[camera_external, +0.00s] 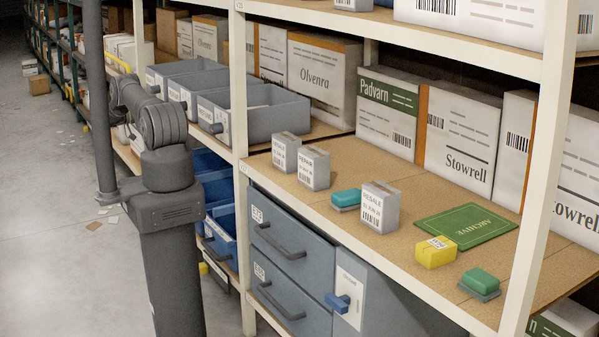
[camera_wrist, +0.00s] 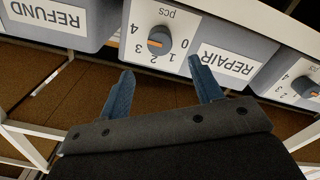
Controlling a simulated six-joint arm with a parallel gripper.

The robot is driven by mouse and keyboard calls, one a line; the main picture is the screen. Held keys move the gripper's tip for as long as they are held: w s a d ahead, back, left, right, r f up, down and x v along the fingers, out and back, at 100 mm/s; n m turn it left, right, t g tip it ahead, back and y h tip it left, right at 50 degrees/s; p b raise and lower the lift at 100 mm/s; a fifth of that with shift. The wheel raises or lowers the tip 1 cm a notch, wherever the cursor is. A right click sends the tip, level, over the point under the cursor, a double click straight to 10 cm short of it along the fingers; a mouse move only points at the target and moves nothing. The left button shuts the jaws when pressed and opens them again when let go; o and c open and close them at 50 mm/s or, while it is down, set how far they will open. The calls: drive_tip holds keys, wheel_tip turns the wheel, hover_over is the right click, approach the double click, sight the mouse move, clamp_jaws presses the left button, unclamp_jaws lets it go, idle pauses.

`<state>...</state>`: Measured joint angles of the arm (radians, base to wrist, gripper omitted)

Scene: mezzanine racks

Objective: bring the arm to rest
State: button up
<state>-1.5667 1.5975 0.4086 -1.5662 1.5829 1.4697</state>
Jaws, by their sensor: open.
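My gripper (camera_wrist: 161,66) shows in the wrist view with its two blue-grey fingers spread apart and nothing between them. Beyond the fingertips is a white dial plate with an orange-marked knob (camera_wrist: 158,41), between the REFUND label (camera_wrist: 50,14) and the REPAIR label (camera_wrist: 228,64). I cannot tell how near the fingers are to it. In the external view my arm stands folded and upright at the left, in front of the rack; the fingers cannot be made out there.
Grey open bins (camera_external: 264,120) stand on the shelf beside my arm. The cork shelf (camera_external: 400,205) holds several small boxes, a green archive mat (camera_external: 466,226), a yellow block (camera_external: 435,252) and teal blocks. Pale rack posts (camera_external: 240,90) stand close to my arm. The aisle floor (camera_external: 60,220) is mostly clear.

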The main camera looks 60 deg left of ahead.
drive_tip(key=w, duration=1)
drive_tip(key=shift+w+d, duration=0.1)
drive_tip(key=shift+w, duration=0.2)
drive_tip(key=shift+s+n, duration=0.15)
drive_tip(key=shift+n, duration=0.55)
drive_tip(key=n, duration=0.7)
drive_tip(key=shift+n, duration=0.4)
drive_tip(key=n, duration=0.7)
